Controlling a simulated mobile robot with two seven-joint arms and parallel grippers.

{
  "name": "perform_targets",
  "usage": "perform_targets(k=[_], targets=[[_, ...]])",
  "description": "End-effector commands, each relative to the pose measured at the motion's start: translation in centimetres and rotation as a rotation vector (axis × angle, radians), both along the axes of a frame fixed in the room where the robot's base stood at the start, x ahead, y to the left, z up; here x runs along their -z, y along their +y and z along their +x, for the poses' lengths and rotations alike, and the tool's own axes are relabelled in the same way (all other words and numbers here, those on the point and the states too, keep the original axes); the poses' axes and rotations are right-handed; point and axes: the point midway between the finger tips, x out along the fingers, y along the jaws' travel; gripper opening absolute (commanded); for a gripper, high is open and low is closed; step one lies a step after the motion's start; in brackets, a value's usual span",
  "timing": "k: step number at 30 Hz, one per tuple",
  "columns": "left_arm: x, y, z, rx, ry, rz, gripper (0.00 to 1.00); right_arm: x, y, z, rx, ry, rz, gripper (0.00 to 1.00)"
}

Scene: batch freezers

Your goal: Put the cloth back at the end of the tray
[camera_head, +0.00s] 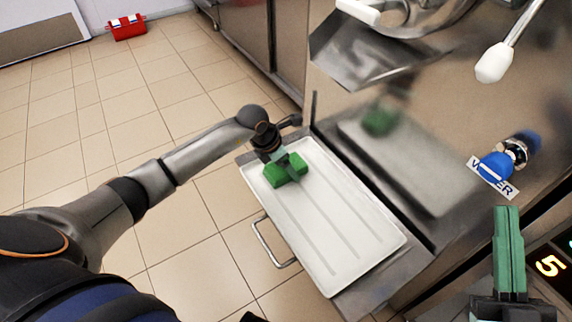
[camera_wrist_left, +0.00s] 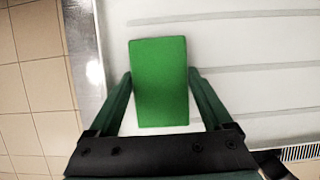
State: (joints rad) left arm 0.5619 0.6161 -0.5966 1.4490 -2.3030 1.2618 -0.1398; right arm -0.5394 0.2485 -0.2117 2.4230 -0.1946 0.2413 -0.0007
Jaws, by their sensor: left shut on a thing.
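The cloth (camera_head: 287,172) is a bright green folded block at the far end of the white tray (camera_head: 335,225). My left gripper (camera_head: 280,158) is shut on it. In the left wrist view the cloth (camera_wrist_left: 160,85) lies between the two dark green fingers (camera_wrist_left: 160,95), over the white tray surface (camera_wrist_left: 250,50). I cannot tell whether its underside touches the tray. My right gripper (camera_head: 508,245) is at the lower right in front of the machine, its green fingers together with nothing seen between them.
The tray sits on a metal shelf against the steel machine front (camera_head: 440,110), which mirrors it. A metal handle (camera_head: 268,245) sticks out at the left. A blue knob (camera_head: 497,166) and a white-ended lever (camera_head: 492,64) are at right. A red box (camera_head: 126,27) stands on the floor.

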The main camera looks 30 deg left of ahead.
Motion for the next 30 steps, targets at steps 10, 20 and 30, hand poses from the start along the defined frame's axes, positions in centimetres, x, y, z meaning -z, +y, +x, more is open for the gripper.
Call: perform_targets(k=[10,20,30], targets=[[0.3,0.0,0.0,0.0,0.0,0.001,0.39,-0.7,0.1,-0.5,-0.008,-0.039,0.001,0.0],[0.2,0.0,0.0,0.0,0.0,0.001,1.0,-1.0,0.1,-0.6,-0.009,-0.046,0.001,0.0],[-1.7,0.4,-0.5,0.0,-0.002,0.003,1.0,2.4,-0.3,1.2,0.022,0.115,-0.001,0.0]])
